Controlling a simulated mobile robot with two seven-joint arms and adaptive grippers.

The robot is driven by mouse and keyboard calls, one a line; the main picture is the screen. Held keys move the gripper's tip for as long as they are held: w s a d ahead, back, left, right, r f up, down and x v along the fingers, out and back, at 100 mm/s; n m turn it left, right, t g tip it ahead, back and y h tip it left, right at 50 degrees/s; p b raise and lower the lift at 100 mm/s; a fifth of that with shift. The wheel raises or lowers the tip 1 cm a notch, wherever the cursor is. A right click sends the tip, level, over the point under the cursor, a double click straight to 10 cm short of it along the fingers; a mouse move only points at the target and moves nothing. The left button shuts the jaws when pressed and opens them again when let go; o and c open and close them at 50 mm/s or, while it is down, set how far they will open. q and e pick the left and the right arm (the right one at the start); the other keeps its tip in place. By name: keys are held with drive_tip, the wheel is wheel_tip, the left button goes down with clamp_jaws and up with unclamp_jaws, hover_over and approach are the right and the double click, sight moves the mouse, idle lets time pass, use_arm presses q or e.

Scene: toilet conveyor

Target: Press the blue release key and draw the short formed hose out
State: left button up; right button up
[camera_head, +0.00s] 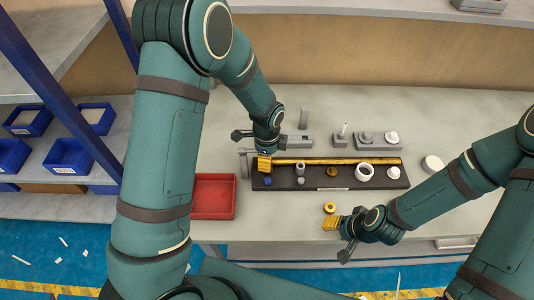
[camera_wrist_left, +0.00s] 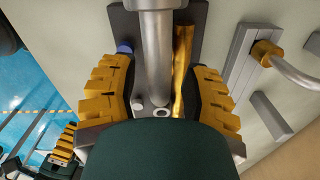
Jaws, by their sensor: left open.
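My left gripper (camera_head: 264,163) is over the left end of a black tray. In the left wrist view, its yellow fingers (camera_wrist_left: 160,98) are wide apart, with a grey metal cylinder (camera_wrist_left: 157,50) between them; I see no finger closed on it. A small blue round piece (camera_head: 267,181) lies on the tray beside this gripper; a blue piece also shows by a finger (camera_wrist_left: 124,48). I cannot tell whether it is the release key. A curved grey tube with a brass collar (camera_wrist_left: 265,52), possibly the hose, is right of the fingers. My right gripper (camera_head: 332,222) is near the bench front; its opening is unclear.
The black tray (camera_head: 335,183) holds a long yellow rod (camera_head: 345,161), a white ring (camera_head: 364,173) and small parts. A red bin (camera_head: 213,196) stands left. Grey blocks (camera_head: 379,139) stand behind the tray. The bench's back right is clear.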

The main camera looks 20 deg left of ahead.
use_arm(q)
drive_tip(key=shift+o, duration=0.3)
clamp_jaws()
drive_tip(key=shift+r+p, duration=0.45)
drive_tip(key=shift+r, duration=0.3)
use_arm(e)
drive_tip(key=shift+r, duration=0.45)
idle(0.7)
use_arm(q)
drive_tip(key=shift+a+r+p, duration=0.15)
drive_tip(key=shift+r+p, duration=0.95)
drive_tip(key=shift+r, duration=0.65)
use_arm(e)
drive_tip(key=shift+r, duration=1.1)
